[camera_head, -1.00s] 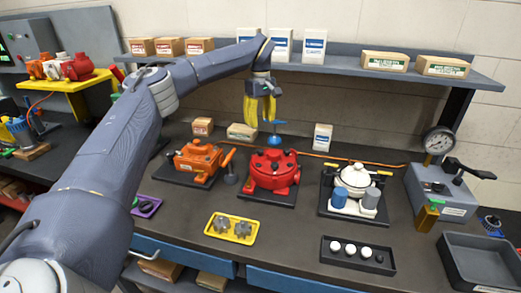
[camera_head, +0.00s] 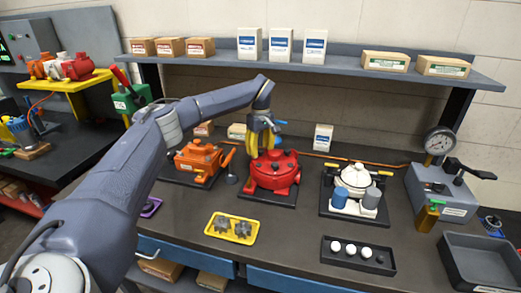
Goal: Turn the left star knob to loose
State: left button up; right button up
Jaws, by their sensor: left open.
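My left gripper (camera_head: 263,141) comes in from the left with its yellow fingers pointing down. It is open, just above or behind the back left of the red motor unit (camera_head: 272,175); I cannot tell whether it touches. The red unit sits on a dark plate and has several raised parts on top. A blue handle (camera_head: 280,122) shows in part beside the gripper. No star knob can be made out for certain; the gripper hides part of the red unit's top. My right gripper is not in view.
A yellow tray (camera_head: 209,232) with grey parts lies in front. A white unit (camera_head: 353,177) with blue and grey cylinders stands right, a dark tray (camera_head: 331,259) before it. A gauge station (camera_head: 440,190) is farther right. A shelf (camera_head: 340,68) with boxes spans the back.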

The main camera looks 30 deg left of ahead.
pick_arm(q)
jog(key=shift+c, duration=0.6)
grip_shut()
jog(key=shift+n, duration=0.3)
jog(key=n, duration=0.4)
jog(key=shift+n, duration=2.2)
jog(key=shift+o, duration=0.6)
grip_release()
